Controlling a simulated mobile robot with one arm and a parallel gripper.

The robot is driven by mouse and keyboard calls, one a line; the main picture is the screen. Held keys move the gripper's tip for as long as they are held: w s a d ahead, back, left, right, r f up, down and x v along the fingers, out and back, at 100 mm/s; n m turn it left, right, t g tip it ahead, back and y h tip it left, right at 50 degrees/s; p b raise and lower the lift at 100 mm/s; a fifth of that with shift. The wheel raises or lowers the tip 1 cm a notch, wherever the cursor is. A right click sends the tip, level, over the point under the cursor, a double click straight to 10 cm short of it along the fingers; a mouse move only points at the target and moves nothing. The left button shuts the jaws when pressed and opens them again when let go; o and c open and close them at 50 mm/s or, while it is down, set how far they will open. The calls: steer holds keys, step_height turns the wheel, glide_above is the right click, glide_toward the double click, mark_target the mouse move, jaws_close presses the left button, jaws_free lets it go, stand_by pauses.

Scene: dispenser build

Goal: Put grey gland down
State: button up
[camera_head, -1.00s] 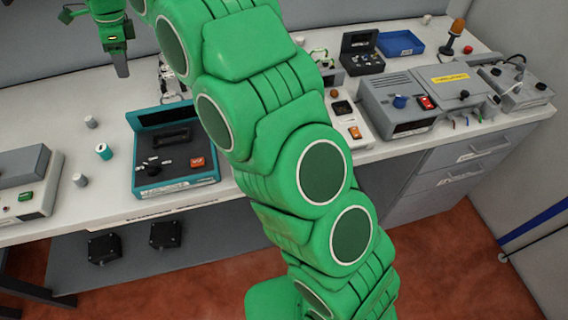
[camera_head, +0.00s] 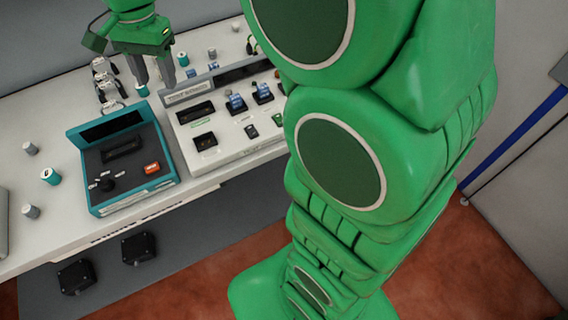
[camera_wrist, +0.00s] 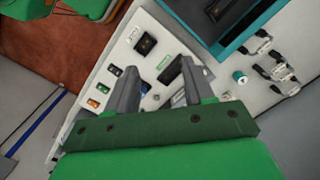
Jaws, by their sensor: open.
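My gripper (camera_head: 153,86) is open, fingers pointing down, above the bench at the left back corner of a white panel. In the wrist view its two fingers (camera_wrist: 160,72) are spread over the panel, with no gland seen between them. Small grey cylinders that look like glands stand on the bench: one at the left (camera_head: 30,148) and one nearer the front edge (camera_head: 31,211). Another small grey piece (camera_wrist: 228,95) shows right of the fingers in the wrist view. I cannot tell which one is the task's grey gland.
A teal-framed box (camera_head: 120,155) stands left of the white panel (camera_head: 222,148). White clips (camera_head: 103,82) lie left of my gripper. Bare bench shows at the left. My arm hides the right side.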

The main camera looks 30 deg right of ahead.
steer(key=s+d+f+n, duration=0.2)
steer(key=s+d, duration=0.2)
steer(key=s, duration=0.5)
steer(key=s+d+f+n+g, duration=0.1)
steer(key=s+d+f+n, duration=0.1)
steer(key=s+d, duration=0.3)
steer(key=s+d+f+n+h, duration=0.1)
steer(key=s+d+n, duration=0.3)
steer(key=s, duration=0.9)
steer(key=shift+s+d+f, duration=0.15)
steer(key=shift+d+f, duration=0.1)
steer(key=shift+f, duration=0.4)
